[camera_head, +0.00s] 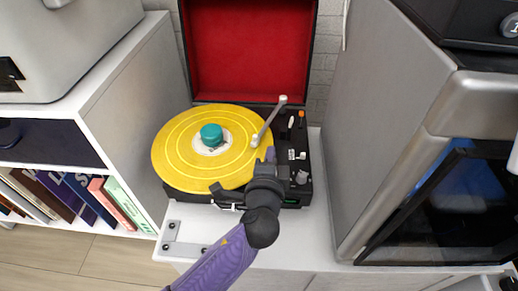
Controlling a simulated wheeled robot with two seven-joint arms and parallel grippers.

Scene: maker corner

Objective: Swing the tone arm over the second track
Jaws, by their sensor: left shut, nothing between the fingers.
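A yellow record (178,153) with several pale rings lies on a black turntable (290,190), with a teal knob (211,134) at its centre. The light grey tone arm (268,121) runs from its pivot at the back right to a head (255,141) over the record's right part. I cannot tell which track lies under the head, or whether it touches the record. My left gripper (266,157) is shut and empty, just in front of the tone arm's head. Contact between them cannot be made out. My right gripper is not in view.
The open lid (247,50) with red lining stands behind the record. Small controls (297,155) sit right of it. A shelf with books (75,195) stands left, and a tall grey cabinet side (370,110) closes off the right. The white surface (215,222) in front is mostly clear.

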